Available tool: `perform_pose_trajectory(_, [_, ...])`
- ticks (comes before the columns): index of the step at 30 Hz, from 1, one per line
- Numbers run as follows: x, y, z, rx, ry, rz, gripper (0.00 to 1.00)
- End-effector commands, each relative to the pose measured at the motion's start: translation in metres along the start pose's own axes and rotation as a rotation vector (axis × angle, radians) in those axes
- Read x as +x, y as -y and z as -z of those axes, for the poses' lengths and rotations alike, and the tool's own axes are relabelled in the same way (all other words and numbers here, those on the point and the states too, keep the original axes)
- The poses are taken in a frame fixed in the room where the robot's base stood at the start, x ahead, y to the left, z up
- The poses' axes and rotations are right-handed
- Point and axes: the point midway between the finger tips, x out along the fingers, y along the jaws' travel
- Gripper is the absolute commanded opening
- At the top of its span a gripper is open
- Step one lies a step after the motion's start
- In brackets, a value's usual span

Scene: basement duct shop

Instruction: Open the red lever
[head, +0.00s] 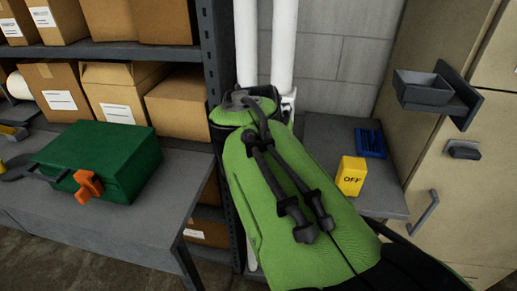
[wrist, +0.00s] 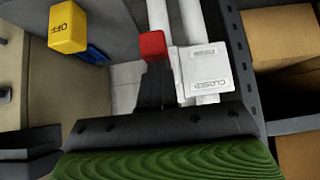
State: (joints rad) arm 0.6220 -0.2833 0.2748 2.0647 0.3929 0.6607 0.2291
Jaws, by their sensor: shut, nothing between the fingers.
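The red lever (wrist: 152,45) shows in the wrist view as a red block beside a white plate (wrist: 206,70) on the white pipes. The plate carries an upside-down label reading CLOSED and a smaller one above it. My gripper (wrist: 154,72) is shut and empty, its dark fingers pointing at the red block. The fingertips appear just below the red block in the picture; I cannot tell whether they touch it. In the head view my green-sleeved arm hides the lever, and only a sliver of white fitting (head: 288,101) shows beside the arm.
A yellow OFF block (head: 351,176) and a blue item (head: 370,143) sit on a grey surface (head: 330,128) at right. A beige cabinet (head: 440,150) with a grey bracket tray (head: 424,88) stands further right. A green toolbox (head: 100,158) and shelves of cardboard boxes (head: 110,92) are at left.

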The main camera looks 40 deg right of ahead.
Motion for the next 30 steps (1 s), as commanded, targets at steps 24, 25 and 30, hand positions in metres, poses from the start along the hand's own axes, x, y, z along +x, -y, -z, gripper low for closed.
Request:
perform_pose_trajectory(24, [0.026, 0.0, -0.034, -0.003, -0.156, -0.003, 0.0])
perform_pose_trajectory(25, [0.026, 0.0, -0.034, -0.003, -0.155, -0.003, 0.0])
perform_pose_trajectory(30, [0.027, 0.0, -0.035, -0.005, -0.151, -0.004, 0.0])
